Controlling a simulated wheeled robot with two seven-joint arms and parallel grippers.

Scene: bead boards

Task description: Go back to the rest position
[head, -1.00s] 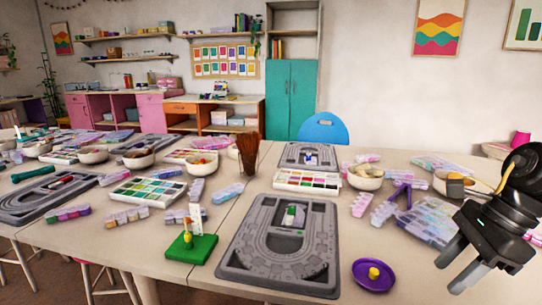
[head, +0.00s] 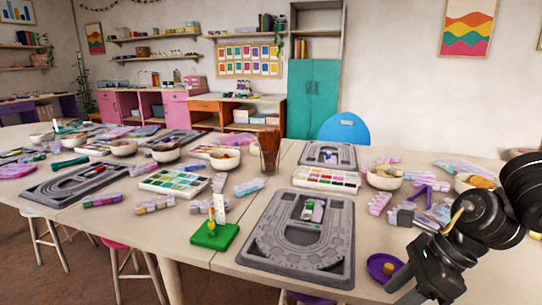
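My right gripper (head: 402,287) is at the lower right of the head view, on a black arm that comes in from the right edge. Its two grey fingers point down and left, apart, with nothing seen between them. It is near the table's front edge, in front of the purple dish (head: 383,267) with a yellow piece (head: 388,268) in it. My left gripper is not in view.
A grey bead board (head: 300,262) lies front centre, with a green stand (head: 214,235) left of it. A cup of brown sticks (head: 269,150), paint trays (head: 174,181), bowls (head: 384,178) and more boards crowd the table (head: 185,255).

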